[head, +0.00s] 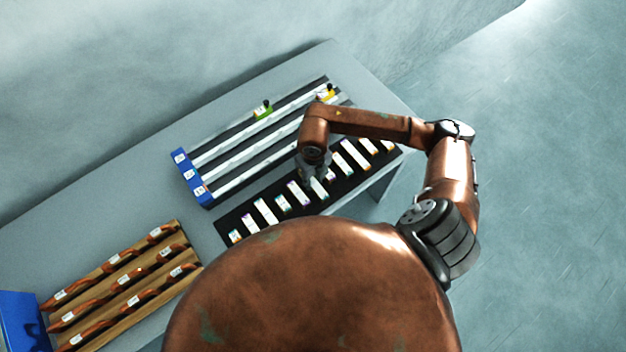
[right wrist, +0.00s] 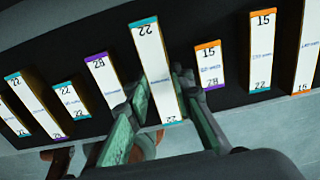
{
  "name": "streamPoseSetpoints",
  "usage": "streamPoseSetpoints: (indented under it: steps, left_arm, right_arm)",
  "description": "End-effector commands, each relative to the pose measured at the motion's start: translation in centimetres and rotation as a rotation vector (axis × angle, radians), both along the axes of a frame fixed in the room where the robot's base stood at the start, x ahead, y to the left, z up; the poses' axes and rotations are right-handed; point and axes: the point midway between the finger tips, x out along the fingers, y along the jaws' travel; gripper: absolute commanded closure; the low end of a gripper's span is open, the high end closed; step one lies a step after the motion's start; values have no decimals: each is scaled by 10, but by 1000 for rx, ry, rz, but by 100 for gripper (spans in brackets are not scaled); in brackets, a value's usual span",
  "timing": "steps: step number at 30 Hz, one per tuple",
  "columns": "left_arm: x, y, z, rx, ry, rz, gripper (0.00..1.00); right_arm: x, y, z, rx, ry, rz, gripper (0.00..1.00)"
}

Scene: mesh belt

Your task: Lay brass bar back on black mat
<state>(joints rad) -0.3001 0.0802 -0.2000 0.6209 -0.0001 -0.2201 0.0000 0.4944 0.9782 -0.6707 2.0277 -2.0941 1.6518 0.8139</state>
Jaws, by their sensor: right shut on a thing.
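The black mat (head: 226,224) lies on the table and carries a row of pale labelled bars with coloured ends. My right gripper (head: 314,180) is over the middle of this row, pointing down. In the right wrist view the fingers of my right gripper (right wrist: 163,118) stand on either side of a long pale bar with teal ends marked 22 (right wrist: 155,70), and are shut on it. It lines up with the row on the mat (right wrist: 75,45). I cannot tell whether it touches the mat, and no brass colour shows on it. My left gripper is not in view.
Close neighbours are a purple-ended bar (right wrist: 101,80) and a short orange-ended bar (right wrist: 210,65). Behind the mat is a railed rack (head: 208,190) with blue end blocks and green and yellow pieces. A wooden rack (head: 185,238) with copper-coloured rods and a blue box (head: 20,320) stand left.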

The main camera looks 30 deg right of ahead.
Motion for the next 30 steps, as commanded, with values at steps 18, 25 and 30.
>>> streamPoseSetpoints:
  steps: [18,25,30]
  left_arm:
    - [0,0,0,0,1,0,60]
    - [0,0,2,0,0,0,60]
    - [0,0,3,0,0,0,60]
  right_arm:
    - [0,0,0,0,0,0,61]
    - [1,0,29,-1,-4,2,61]
    - [2,0,67,-1,-6,2,61]
